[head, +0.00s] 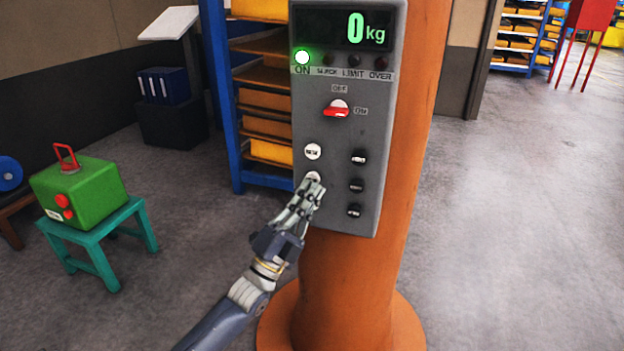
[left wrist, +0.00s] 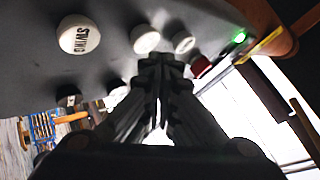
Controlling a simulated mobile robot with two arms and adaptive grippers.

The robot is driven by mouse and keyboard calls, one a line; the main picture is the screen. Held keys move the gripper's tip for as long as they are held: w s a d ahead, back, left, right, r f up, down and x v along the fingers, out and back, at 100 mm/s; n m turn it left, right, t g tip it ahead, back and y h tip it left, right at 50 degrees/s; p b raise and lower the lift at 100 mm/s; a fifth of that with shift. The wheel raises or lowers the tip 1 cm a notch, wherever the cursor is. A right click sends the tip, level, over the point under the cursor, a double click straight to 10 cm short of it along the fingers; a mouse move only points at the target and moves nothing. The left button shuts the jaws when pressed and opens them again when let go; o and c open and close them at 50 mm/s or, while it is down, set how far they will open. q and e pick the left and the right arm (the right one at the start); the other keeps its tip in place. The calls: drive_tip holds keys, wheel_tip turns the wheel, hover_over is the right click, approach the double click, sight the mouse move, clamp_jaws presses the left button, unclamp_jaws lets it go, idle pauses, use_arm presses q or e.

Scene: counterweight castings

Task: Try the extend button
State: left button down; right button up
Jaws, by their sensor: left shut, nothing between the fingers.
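A grey control box (head: 383,110) hangs on an orange column. On its face, a white button (head: 312,151) sits above another pale button (head: 313,176), which my left fingertips partly cover. Several dark buttons (head: 358,157) line the right side. Their labels are too small to read, so I cannot tell which is extend. My left gripper (head: 316,187) is shut and empty, its tips at the lower pale button; contact is unclear. In the left wrist view, the shut fingers (left wrist: 162,62) point at the panel near a white button (left wrist: 145,38); another button (left wrist: 78,37) reads SWING. My right gripper is out of view.
The display (head: 355,28) reads 0 kg and the green ON lamp (head: 302,57) is lit. A red switch knob (head: 337,109) sits mid-panel. A green casting (head: 82,192) stands on a teal stool (head: 104,238) at left. Floor at right is clear.

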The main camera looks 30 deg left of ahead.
use_arm(q)
drive_tip(key=shift+s+y, duration=0.1)
drive_tip(key=shift+y, duration=0.2)
drive_tip(key=shift+s+d+p, duration=0.2)
drive_tip(key=shift+s+p, duration=0.15)
drive_tip(key=shift+s, duration=0.45)
drive_tip(key=shift+s+d+p, duration=0.2)
drive_tip(key=shift+s+p, duration=0.2)
drive_tip(key=shift+s, duration=0.35)
drive_tip(key=shift+s+d+p, duration=0.2)
drive_tip(key=shift+s+p, duration=0.15)
drive_tip(key=shift+s, duration=0.45)
